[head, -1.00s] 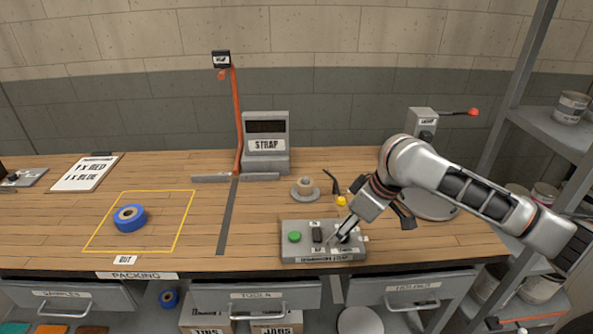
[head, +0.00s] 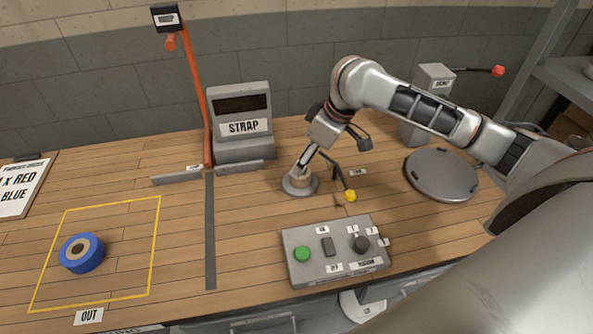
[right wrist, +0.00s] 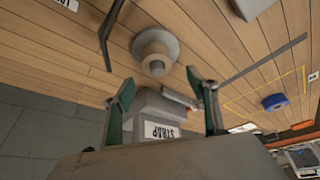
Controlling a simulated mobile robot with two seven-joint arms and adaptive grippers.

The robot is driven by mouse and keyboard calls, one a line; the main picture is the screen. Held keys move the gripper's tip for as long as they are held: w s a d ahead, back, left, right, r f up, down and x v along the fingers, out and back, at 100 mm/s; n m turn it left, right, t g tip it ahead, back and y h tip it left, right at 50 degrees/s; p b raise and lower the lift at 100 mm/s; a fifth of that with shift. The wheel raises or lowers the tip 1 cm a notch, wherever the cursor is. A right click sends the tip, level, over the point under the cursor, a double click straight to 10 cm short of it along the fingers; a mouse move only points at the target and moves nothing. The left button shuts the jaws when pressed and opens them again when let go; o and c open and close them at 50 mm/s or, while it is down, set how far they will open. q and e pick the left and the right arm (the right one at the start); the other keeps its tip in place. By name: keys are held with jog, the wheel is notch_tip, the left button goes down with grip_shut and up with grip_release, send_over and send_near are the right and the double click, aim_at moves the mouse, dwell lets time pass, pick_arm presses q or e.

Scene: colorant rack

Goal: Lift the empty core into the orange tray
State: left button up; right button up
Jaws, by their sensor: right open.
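The empty core (head: 297,183), a small tan ring, sits on a round grey holder (head: 311,190) on the bench. It also shows in the right wrist view (right wrist: 155,63), ahead of the fingertips. My right gripper (head: 302,165) is over the core in the head view. In the right wrist view my right gripper (right wrist: 161,78) has its two green fingers spread wide with nothing held between them. Contact with the core cannot be told. My left gripper is not in view. I cannot identify the orange tray in the current views.
A thin dark lever with a yellow knob (head: 350,196) stands just right of the core. A control box (head: 335,255) is in front, the STRAP machine (head: 243,135) behind left. A blue roll (head: 82,253) lies in the yellow outline. A grey round plate (head: 441,174) is at right.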

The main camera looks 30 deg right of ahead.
jog(key=x, duration=0.6)
jog(key=shift+d+f, duration=0.3)
jog(key=shift+f, duration=0.2)
jog(key=c, duration=1)
